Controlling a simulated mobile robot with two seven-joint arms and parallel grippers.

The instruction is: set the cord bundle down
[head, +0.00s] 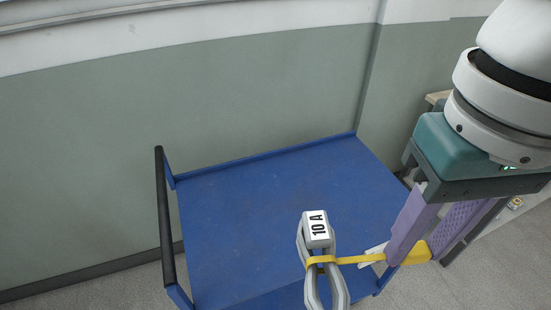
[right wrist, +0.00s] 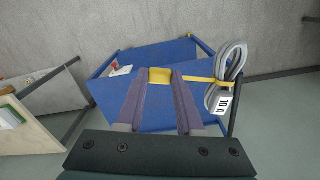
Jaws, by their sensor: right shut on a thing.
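The cord bundle (head: 335,275) is a grey coiled cord with a white "10 A" label and a yellow strap around its middle. It hangs in front of the blue cart's top in the head view, with its lower end cut off by the frame. My right gripper (head: 411,258) is shut on the yellow tab (head: 419,253) at the strap's end, to the right of the coil. In the right wrist view the coil (right wrist: 212,92) hangs off to the right of the fingers. Whether the coil touches the cart cannot be told. My left gripper is out of view.
The blue cart top (head: 250,205) is bare, with low rims and a black handle (head: 165,215) at its left. A wall stands behind it. A small red-and-white thing (right wrist: 119,69) shows at the cart in the right wrist view. A light table (right wrist: 28,135) stands to the left there.

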